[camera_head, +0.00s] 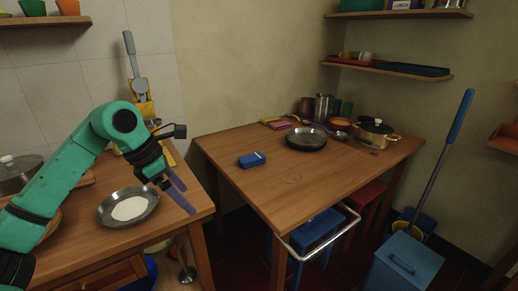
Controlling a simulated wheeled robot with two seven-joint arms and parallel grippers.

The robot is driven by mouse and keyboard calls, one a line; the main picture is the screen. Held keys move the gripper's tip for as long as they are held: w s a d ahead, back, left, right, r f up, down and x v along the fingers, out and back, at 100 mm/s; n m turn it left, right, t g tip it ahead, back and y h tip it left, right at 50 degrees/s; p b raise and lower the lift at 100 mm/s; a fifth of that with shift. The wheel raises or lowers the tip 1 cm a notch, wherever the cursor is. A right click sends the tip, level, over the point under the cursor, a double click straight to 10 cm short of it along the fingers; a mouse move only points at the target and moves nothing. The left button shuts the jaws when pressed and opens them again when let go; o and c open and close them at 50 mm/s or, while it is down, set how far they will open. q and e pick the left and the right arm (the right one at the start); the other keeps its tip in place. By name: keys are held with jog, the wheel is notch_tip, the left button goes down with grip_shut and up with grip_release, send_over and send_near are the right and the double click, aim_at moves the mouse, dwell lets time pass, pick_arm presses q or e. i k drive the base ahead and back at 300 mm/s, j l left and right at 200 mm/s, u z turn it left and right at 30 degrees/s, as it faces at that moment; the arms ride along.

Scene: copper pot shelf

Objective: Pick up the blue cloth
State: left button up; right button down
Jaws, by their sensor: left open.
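A small folded blue item, which looks like the blue cloth (252,160), lies flat near the left front of the wooden table (320,175). A lighter patch shows on its right end. My left gripper (178,193) is open and empty, with its fingers pointing down and right. It is left of and nearer than the blue cloth, apart from it, by the counter's right edge. My right gripper is not in view.
A black pan (306,139), a copper pot (377,133), mugs and pink items stand at the table's back. The table's front middle is clear. A gap separates counter and table.

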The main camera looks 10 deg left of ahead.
aim_at(255, 160)
jog(key=i, duration=1.25)
